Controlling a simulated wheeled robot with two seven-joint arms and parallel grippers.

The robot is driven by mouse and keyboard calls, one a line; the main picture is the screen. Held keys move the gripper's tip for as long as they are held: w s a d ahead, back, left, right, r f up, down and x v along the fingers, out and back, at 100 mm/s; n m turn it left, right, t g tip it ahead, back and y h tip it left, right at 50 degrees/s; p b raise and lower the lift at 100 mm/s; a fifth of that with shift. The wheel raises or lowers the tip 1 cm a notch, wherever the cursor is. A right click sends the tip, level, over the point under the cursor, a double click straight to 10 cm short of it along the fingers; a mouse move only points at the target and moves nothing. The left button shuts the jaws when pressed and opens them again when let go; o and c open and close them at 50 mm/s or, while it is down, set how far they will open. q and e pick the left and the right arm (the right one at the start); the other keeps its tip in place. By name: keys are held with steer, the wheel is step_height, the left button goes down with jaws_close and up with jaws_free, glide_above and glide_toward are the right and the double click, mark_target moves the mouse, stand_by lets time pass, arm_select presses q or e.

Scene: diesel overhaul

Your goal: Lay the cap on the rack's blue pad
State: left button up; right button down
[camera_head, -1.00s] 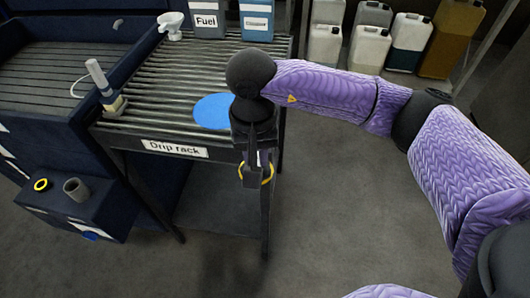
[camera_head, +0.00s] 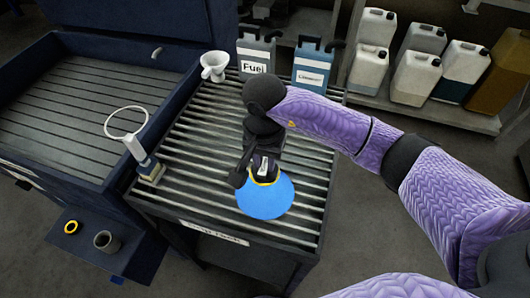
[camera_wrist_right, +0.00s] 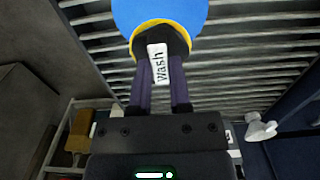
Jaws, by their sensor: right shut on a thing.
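My right gripper (camera_head: 257,160) is shut on the cap (camera_head: 265,171), a dark cap with a yellow rim. In the right wrist view the cap (camera_wrist_right: 161,42) sits between the two fingers, with a white "Wash" label facing the camera. The round blue pad (camera_head: 266,202) lies on the slatted drip rack (camera_head: 195,160) near its front edge. The cap is over the back part of the pad, which also shows in the right wrist view (camera_wrist_right: 160,12). I cannot tell whether cap and pad touch. My left gripper is not in view.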

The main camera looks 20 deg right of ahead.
steer(key=shift+f, duration=0.25)
step_height(320, 180, down, 5)
steer(key=b, duration=0.4)
steer(key=shift+s+f, duration=0.1)
steer(key=shift+f, duration=0.4)
steer(key=shift+f+b, duration=0.1)
steer(key=shift+b, duration=0.2)
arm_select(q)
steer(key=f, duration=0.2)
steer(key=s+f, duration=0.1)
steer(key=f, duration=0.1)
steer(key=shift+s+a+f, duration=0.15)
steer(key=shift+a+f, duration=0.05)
arm_select(e)
steer(key=shift+c, duration=2.4)
jaws_free()
arm_select(q)
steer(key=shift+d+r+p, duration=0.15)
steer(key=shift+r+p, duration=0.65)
steer(key=shift+p, duration=0.1)
arm_select(e)
step_height(320, 180, up, 10)
